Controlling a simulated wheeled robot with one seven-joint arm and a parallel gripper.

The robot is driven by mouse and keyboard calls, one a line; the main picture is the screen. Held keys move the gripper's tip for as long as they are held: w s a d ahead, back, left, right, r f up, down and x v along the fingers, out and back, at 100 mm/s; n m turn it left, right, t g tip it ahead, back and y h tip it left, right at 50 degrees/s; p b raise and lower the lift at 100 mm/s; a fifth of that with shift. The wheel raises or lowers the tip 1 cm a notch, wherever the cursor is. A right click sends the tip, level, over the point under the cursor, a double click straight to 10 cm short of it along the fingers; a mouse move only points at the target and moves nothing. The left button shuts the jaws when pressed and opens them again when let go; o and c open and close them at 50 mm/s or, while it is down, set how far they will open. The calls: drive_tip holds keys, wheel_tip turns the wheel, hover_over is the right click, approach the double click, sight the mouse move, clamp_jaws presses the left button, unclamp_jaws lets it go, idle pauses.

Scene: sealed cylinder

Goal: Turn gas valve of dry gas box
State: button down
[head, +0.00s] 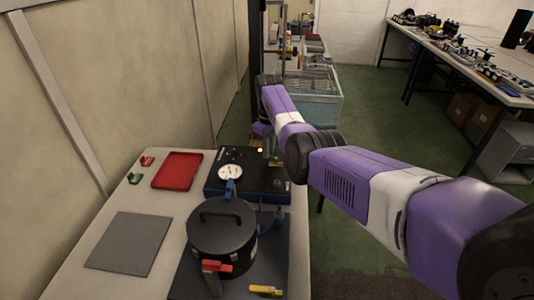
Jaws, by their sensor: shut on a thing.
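The dry gas box, a dark flat box (221,178) with a white round gauge (230,172), sits on the bench behind the black cylinder. A small greenish part (275,161), which looks like the gas valve, shows at the box's far right corner. My gripper (268,148) points down at that corner, beyond my purple and white arm. It is shut on what seems to be this valve. The fingers are small and partly hidden, so the exact grip and the valve's angle cannot be told.
A black lidded cylinder (222,232) with a red clamp (217,267) stands in front of the box. A red tray (178,171), a grey plate (128,243), small red and green parts and a yellow-handled part (265,290) lie around it. A wall bounds the left.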

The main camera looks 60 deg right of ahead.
drive_tip(key=m, duration=0.2)
drive_tip(key=d+m, duration=0.1)
drive_tip(key=m, duration=0.2)
drive_tip(key=shift+s+d+m+b, duration=0.3)
drive_tip(key=shift+s+m, duration=0.1)
drive_tip(key=shift+s+d+m, duration=0.15)
drive_tip(key=shift+s+m, duration=0.05)
drive_tip(key=shift+m, duration=0.6)
drive_tip(key=shift+s+d+m, duration=0.2)
drive_tip(key=shift+s+m, duration=0.05)
drive_tip(key=shift+m, duration=0.55)
drive_tip(key=shift+s+d+m, duration=0.15)
drive_tip(key=shift+s+m, duration=0.05)
drive_tip(key=shift+m, duration=0.6)
drive_tip(key=c, duration=1.4)
unclamp_jaws()
drive_tip(key=shift+c, duration=0.2)
wheel_tip(320, 180, up, 8)
drive_tip(key=shift+f, duration=0.1)
